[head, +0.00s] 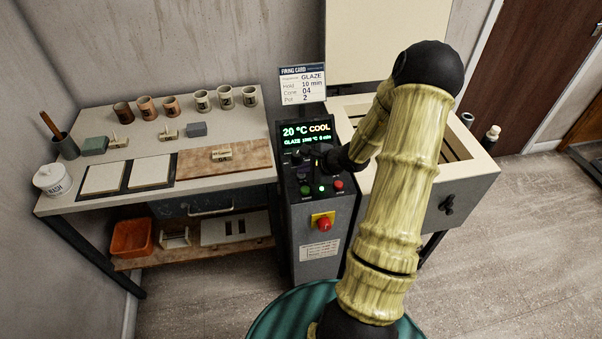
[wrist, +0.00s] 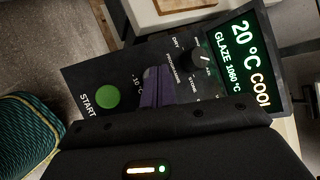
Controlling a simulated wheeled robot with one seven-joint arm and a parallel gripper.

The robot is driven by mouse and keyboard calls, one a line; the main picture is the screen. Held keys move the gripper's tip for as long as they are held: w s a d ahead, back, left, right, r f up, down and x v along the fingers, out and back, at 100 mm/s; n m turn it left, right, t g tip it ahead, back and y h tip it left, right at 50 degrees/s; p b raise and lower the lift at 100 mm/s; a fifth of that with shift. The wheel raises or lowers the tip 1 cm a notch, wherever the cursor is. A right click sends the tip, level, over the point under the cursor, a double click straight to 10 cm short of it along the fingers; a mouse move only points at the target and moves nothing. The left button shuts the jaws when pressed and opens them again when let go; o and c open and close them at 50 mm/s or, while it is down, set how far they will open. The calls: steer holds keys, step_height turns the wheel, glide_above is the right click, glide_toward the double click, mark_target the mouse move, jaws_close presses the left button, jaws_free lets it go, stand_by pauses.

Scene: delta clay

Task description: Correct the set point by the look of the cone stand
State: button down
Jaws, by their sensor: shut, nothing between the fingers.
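The controller (head: 322,205) stands between bench and kiln. Its display (head: 307,132) reads 20 °C COOL and GLAZE, with 1060 °C legible in the wrist view (wrist: 238,62). A small cream cone stand (head: 221,153) sits on the brown board; its cones are too small to read. Two similar pale pieces (head: 119,142) (head: 169,135) stand farther left. My gripper (head: 322,160) is at the control panel, and its purple fingertips (wrist: 152,88) are shut and empty, beside the -10 °C label. They hide part of the panel; I cannot tell whether they touch it.
The firing card (head: 302,83) reads GLAZE, hold 10 min, cone 04, pot 2. A green START button (wrist: 107,96) and a dial (wrist: 203,59) flank my fingertips. A red knob (head: 324,224) sits lower. The open kiln (head: 470,190) stands right; several cups line the bench's back.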

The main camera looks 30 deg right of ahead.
mark_target(304, 176)
stand_by(0.4)
steer(key=shift+r+p, duration=0.4)
steer(key=shift+r, duration=0.45)
steer(key=shift+r, duration=0.1)
steer(key=shift+r+p, duration=1.6)
steer(key=shift+r, duration=0.85)
steer(key=shift+a, duration=0.1)
stand_by(0.5)
